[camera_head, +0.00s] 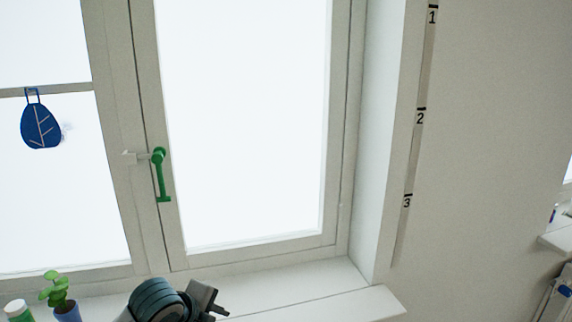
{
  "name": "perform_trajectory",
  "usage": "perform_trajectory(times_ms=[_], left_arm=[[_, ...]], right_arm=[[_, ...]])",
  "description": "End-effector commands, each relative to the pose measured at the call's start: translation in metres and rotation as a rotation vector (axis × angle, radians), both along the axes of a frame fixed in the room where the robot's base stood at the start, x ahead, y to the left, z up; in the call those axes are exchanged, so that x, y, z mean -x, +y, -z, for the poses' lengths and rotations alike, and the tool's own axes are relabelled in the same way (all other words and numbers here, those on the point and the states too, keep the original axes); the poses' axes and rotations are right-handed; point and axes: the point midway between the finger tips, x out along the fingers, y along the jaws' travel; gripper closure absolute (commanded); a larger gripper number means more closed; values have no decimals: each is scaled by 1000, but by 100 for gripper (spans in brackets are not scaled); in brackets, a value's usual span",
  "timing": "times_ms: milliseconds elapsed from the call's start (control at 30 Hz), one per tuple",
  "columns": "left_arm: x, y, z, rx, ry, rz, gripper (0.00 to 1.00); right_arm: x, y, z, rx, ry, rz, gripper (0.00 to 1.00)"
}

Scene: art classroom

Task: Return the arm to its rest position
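My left gripper (216,304) shows at the bottom of the head view, beyond the teal-grey wrist of my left arm. It is in front of the window sill, below the green handle and apart from it. Its fingers are small and dark, and I cannot tell whether they are open or shut. I see nothing held in it. My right gripper is not in view. The green window handle (160,174) hangs downward on the frame of the right-hand pane. The window (240,125) appears shut.
The sill's right part is clear. A blue leaf ornament (40,126) hangs on the left pane. A numbered strip (416,150) runs down the wall.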

Motion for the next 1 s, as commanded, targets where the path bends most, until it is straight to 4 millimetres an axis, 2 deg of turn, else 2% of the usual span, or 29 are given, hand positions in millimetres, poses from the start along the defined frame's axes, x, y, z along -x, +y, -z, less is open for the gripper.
perform_trajectory(times_ms=[33, 100, 367, 500, 800, 1000], left_arm=[[13, -4, 17, 46, 28, -47, 69], [29, -7, 36, 106, 61, -123, 69], [94, -9, 98, 316, 187, -441, 69], [133, -5, 128, 413, 254, -632, 69], [228, 19, 179, 569, 372, -1083, 69], [279, 37, 197, 619, 404, -1327, 69]], right_arm=[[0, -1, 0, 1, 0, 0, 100], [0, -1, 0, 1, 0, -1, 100], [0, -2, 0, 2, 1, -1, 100], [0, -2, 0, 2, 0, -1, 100], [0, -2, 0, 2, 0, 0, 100], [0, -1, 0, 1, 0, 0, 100]])
